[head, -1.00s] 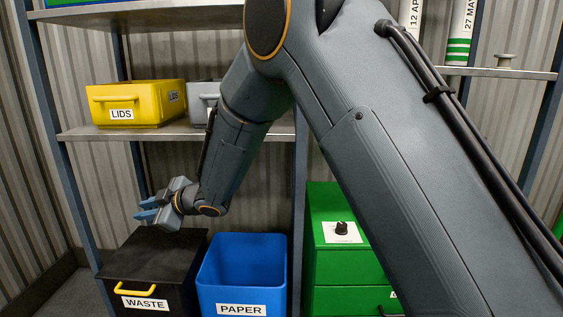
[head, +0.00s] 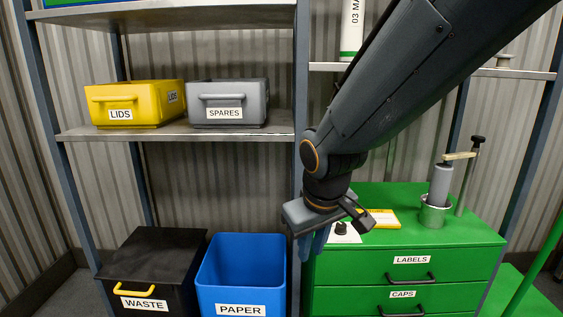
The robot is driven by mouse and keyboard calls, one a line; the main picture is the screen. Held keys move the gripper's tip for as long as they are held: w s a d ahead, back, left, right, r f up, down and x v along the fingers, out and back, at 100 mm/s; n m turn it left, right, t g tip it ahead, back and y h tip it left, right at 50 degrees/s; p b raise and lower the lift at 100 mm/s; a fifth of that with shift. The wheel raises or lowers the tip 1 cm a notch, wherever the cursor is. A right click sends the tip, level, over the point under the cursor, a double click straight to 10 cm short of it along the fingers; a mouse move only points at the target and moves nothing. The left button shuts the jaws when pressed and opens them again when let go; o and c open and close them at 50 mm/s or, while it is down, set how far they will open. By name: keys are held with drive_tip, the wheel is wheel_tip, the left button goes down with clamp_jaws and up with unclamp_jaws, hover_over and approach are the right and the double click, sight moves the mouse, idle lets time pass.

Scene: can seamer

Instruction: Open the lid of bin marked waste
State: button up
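The black bin marked WASTE (head: 120,285) stands on the floor at the lower left, in the head view. Its dark flat lid (head: 157,254) is closed. A yellow handle (head: 134,289) is on its front, above the label. My gripper (head: 312,247) points down at the left edge of the green cabinet, to the right of the waste bin and apart from it. Its blue fingers are seen close together, and I cannot tell whether there is a gap between them. Nothing shows in its grasp.
An open blue bin marked PAPER (head: 241,277) stands between the waste bin and my gripper. A green drawer cabinet (head: 470,238) carries a can seamer (head: 440,187) and a yellow-edged card (head: 382,218). Yellow (head: 137,101) and grey (head: 228,101) boxes sit on the shelf (head: 180,134).

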drive_tip(key=s+d+m+g, duration=0.2)
drive_tip(key=s, duration=0.6)
drive_tip(key=s+d+m+g, duration=0.1)
drive_tip(key=s+d+g, duration=0.15)
drive_tip(key=s, duration=0.45)
drive_tip(key=d+r+m+p, duration=0.2)
drive_tip(key=d+r+p, duration=0.6)
drive_tip(key=p, duration=0.8)
drive_tip(key=shift+d+m+t+h, duration=0.15)
drive_tip(key=shift+m+t+h, duration=0.15)
drive_tip(key=shift+t, duration=0.05)
drive_tip(key=shift+d, duration=0.15)
clamp_jaws()
drive_tip(key=shift+f, duration=0.1)
